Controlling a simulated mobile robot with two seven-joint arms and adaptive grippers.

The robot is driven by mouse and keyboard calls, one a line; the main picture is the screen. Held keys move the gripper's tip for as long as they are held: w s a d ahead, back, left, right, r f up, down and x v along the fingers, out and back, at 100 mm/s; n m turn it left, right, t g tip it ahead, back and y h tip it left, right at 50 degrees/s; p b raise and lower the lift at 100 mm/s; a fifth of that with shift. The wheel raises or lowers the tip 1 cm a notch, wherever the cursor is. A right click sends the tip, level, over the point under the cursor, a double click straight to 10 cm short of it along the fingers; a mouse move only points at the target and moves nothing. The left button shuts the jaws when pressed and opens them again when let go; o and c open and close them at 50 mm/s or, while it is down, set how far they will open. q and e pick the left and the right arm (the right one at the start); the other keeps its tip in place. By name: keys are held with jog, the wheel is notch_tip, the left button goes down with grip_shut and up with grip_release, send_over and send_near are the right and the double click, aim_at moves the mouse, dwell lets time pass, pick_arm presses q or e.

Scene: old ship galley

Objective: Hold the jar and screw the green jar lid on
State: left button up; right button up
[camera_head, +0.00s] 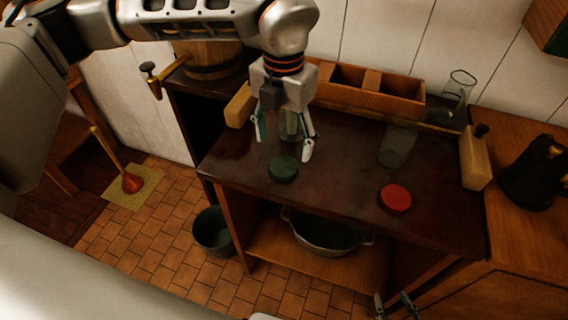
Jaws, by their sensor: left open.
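The green lid (284,168) lies flat on the dark table, near its front left part. A clear glass jar (289,128) stands just behind the lid, partly hidden by my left gripper. My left gripper (285,145) points down with its fingers spread, one on each side of the jar in the picture; I cannot tell whether they touch it. A second clear glass jar (397,147) stands further right, and a red lid (395,199) lies in front of it. My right gripper (394,303) shows only its fingertips at the bottom edge, apart with nothing seen between them.
A wooden divided box (395,107) stands along the table's back, with a glass vessel (458,92) to its right. The dark tabletop (340,190) is clear between the two lids.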

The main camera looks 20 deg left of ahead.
aim_at(283, 166)
pick_arm(q)
jog(key=shift+w+f, duration=0.1)
jog(key=shift+f, duration=1.25)
jog(key=shift+w+a+f, duration=0.15)
jog(key=shift+f, duration=1.15)
jog(key=shift+w+a+f, duration=0.1)
jog(key=shift+f, duration=1.2)
jog(key=shift+c, duration=0.3)
jog(key=c, duration=0.8)
